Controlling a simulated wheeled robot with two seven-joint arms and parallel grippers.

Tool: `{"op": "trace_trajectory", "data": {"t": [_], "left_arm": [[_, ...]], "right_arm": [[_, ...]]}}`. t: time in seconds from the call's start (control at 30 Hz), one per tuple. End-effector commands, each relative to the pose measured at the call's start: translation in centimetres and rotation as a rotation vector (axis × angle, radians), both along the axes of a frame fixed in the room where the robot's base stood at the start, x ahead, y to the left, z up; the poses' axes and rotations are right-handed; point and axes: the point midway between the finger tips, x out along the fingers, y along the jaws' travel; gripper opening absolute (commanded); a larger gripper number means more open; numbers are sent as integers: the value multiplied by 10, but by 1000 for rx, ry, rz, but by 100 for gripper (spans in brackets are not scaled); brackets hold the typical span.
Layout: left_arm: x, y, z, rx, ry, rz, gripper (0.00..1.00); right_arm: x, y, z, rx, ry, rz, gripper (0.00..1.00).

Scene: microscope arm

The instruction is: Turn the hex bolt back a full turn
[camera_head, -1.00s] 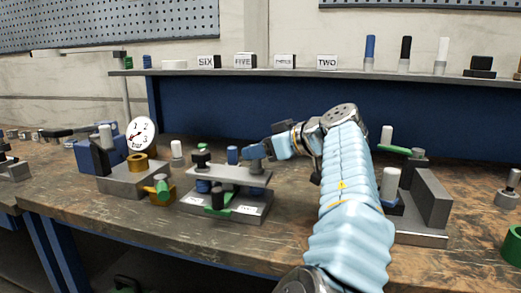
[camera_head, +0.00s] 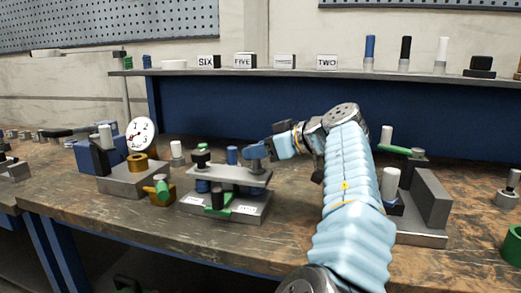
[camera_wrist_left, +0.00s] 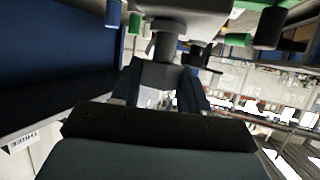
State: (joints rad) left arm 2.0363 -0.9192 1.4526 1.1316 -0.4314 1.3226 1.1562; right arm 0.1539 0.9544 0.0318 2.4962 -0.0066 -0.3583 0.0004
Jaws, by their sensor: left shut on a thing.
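A grey hex bolt (camera_wrist_left: 160,72) shows in the left wrist view, its head between the two fingers of my left gripper (camera_wrist_left: 158,88). The bolt meets a grey plate (camera_wrist_left: 185,8) at the top of that view. In the head view the same plate (camera_head: 232,174) is the upper level of a small fixture. My left gripper (camera_head: 256,151) reaches in from the right and is shut on the bolt at the plate's right end. The fingers hide most of the bolt in the head view. My right gripper is not in view.
A blue peg (camera_head: 232,155) and a black knob (camera_head: 201,158) stand on the fixture beside the gripper. A pressure gauge (camera_head: 141,134) stands on a block to the left. A grey upright bracket (camera_head: 432,197) stands right of my arm.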

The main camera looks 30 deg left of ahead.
Motion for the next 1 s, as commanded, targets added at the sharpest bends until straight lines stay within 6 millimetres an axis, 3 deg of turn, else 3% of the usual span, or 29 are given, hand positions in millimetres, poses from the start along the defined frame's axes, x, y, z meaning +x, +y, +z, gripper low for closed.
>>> {"op": "trace_trajectory", "data": {"t": [0.13, 0.17, 0.3, 0.67, 0.87, 1.0], "left_arm": [[-1, 1, -3, -6, 5, 10, 14], [-1, 1, -3, -6, 5, 11, 46], [-1, 1, -3, -5, 3, 10, 68], [0, 1, 3, -2, 0, 7, 68], [0, 1, 32, -1, -3, 9, 68], [-24, -14, 63, 0, -3, 6, 68]], "right_arm": [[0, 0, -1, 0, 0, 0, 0], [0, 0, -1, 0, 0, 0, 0], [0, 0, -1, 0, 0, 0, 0], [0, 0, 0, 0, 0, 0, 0], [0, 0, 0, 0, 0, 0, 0], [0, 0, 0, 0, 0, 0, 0]]}}
